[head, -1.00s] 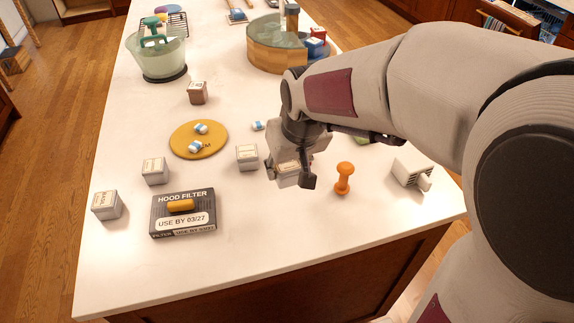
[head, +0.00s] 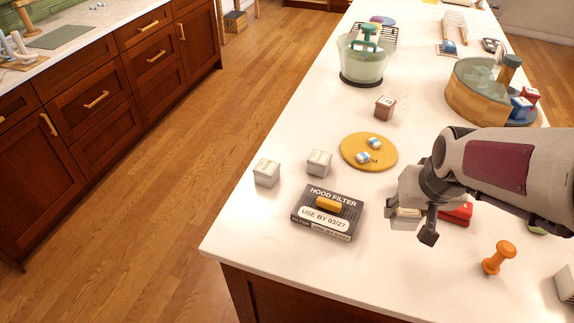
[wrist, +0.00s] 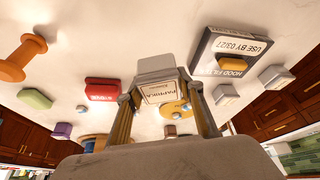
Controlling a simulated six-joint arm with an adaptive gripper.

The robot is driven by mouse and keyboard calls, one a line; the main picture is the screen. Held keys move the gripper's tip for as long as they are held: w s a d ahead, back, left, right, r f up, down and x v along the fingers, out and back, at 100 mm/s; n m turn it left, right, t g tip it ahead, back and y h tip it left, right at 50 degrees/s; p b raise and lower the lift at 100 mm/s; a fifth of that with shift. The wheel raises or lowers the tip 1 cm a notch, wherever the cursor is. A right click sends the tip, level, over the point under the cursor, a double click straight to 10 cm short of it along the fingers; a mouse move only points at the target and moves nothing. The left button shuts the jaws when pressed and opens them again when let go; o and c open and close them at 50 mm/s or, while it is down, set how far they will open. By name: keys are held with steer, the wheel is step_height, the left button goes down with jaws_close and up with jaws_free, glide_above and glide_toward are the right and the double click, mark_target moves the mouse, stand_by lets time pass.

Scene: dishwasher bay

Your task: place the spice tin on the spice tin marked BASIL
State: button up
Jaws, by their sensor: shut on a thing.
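My gripper (head: 416,222) is shut on a pale spice tin (head: 405,219) and holds it right of the filter box. In the wrist view the held tin (wrist: 158,94) shows a label reading PAPRIKA between the fingers. Two similar pale tins stand upright on the counter to the left: one at the far left (head: 267,173) and one nearer the filter box (head: 319,164). Their labels are too small for me to read for certain, so I cannot tell which is BASIL. A third standing tin, seen earlier, is hidden now, likely behind my gripper.
A dark hood filter box (head: 328,212) with a yellow item on top lies left of my gripper. A yellow round mat (head: 350,153), brown tin (head: 385,107), red object (head: 458,213) and orange peg (head: 498,257) are around. The front-left counter is clear.

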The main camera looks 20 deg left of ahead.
steer(key=w+a+n, duration=0.1)
steer(key=w+a, duration=0.1)
steer(key=a, duration=0.4)
steer(key=w+a+n, duration=0.1)
steer(key=w+a, duration=0.1)
steer(key=a, duration=0.4)
steer(key=w+a+n+y, duration=0.1)
steer(key=w+a, duration=0.1)
steer(key=a, duration=0.5)
steer(key=shift+n, duration=0.3)
steer(key=a+r, duration=0.1)
steer(key=a, duration=0.4)
steer(key=w+a+r+n, duration=0.1)
steer(key=a, duration=0.4)
steer(key=w+a+r+n+g+y, duration=0.1)
steer(key=a, duration=0.4)
steer(key=shift+w+r, duration=0.2)
steer(key=shift+r, duration=0.15)
step_height(320, 180, up, 2)
steer(key=shift+a+n, duration=0.15)
steer(key=shift+n, duration=0.15)
steer(key=shift+f, duration=1.95)
